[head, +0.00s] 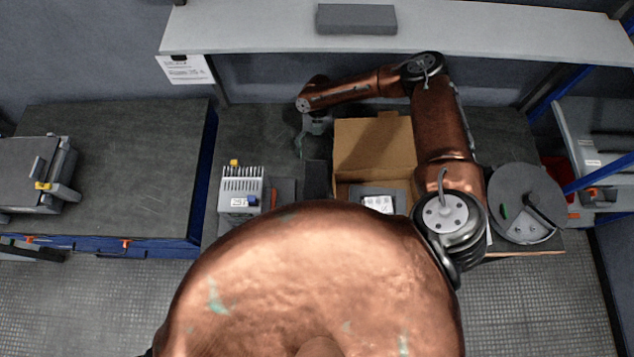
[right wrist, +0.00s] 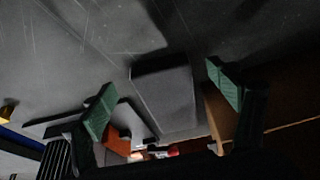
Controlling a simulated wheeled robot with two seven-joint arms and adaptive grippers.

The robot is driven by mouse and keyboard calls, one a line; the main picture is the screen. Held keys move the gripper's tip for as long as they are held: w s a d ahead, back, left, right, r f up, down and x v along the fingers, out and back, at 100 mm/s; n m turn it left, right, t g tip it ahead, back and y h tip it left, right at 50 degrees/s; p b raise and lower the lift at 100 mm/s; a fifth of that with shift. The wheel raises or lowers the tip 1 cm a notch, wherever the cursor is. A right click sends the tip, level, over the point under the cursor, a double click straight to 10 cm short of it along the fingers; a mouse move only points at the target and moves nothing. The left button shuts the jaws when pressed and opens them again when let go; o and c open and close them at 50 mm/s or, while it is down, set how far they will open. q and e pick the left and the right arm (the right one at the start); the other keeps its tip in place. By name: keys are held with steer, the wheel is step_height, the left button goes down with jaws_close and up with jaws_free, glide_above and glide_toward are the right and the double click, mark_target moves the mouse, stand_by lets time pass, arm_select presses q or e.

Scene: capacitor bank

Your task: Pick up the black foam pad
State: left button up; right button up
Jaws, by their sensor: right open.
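The black foam pad (head: 317,180) is a dark block on the worktable, between the grey finned device and the open cardboard box in the head view. Its near end is hidden by my own body. In the right wrist view the pad (right wrist: 163,92) lies between and beyond the two green-padded fingertips. My right gripper (head: 312,142) hangs near the pad's far end, open and empty. Its fingers (right wrist: 164,97) stand apart on either side of the pad in the picture, not visibly touching it. My left gripper is not in view.
An open cardboard box (head: 372,150) stands right of the pad, and a finned device (head: 240,190) stands left. A round grey reel (head: 526,204) is at the table's right. A shelf (head: 450,28) with a grey block (head: 356,19) runs above the back.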

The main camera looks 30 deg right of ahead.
mark_target(316, 172)
steer(key=shift+x, duration=1.7)
steer(key=shift+s, duration=0.1)
steer(key=shift+c, duration=0.7)
steer(key=shift+a, duration=0.1)
steer(key=c, duration=0.9)
steer(key=shift+r, duration=0.1)
steer(key=shift+c, duration=0.2)
